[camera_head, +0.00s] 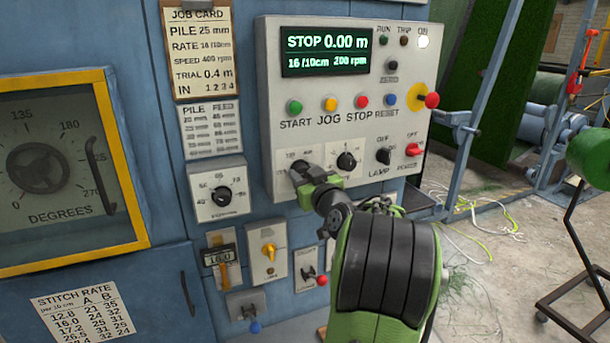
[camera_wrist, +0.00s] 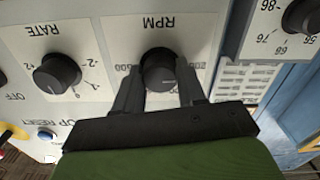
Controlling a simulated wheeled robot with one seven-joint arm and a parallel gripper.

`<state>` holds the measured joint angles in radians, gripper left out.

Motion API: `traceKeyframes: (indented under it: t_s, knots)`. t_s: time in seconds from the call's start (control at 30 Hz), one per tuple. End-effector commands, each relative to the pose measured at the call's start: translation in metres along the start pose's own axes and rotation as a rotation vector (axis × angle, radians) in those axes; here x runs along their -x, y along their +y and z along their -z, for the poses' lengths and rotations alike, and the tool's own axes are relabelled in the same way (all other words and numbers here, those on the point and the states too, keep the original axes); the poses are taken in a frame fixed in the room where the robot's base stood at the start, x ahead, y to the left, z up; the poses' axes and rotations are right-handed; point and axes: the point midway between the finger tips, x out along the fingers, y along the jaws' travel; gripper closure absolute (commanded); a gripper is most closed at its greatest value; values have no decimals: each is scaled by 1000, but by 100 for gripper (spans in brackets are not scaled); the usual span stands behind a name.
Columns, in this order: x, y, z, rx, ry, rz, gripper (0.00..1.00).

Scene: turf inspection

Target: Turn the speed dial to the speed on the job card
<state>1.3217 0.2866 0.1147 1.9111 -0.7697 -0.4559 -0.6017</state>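The speed dial (camera_wrist: 159,74), a dark round knob marked RPM, sits on the panel in the wrist view. My gripper (camera_wrist: 160,84) has one dark finger on each side of this knob. The fingertips are very close to its sides; I cannot tell whether they touch. In the head view my gripper (camera_head: 300,172) is at the panel's lower left and covers most of the dial. The job card (camera_head: 203,48) on its clipboard reads speed 400 rpm. The green display (camera_head: 325,52) reads STOP, 0.00 m, 16 /10cm and 200 rpm.
The rate knob (camera_head: 346,161) is just right of the dial; it also shows in the wrist view (camera_wrist: 57,74). Above is a row of buttons, with a red stop button (camera_head: 362,101). The lamp knob (camera_head: 384,156) and red power switch (camera_head: 414,149) are farther right. Cables lie on the floor.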

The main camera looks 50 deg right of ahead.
Motion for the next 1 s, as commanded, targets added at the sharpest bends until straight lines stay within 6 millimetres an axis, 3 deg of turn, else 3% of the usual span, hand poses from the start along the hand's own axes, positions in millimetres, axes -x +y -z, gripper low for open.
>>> traceKeyframes:
  t_s: [0.03, 0.17, 0.57, 1.0]
  knots:
    - [0, 0, 0, 0, 0, 0, 73]
    - [0, 0, 0, 0, 0, 0, 91]
    - [0, 0, 0, -88, 1, 1, 91]
    - [0, -1, 1, -461, 2, 1, 91]
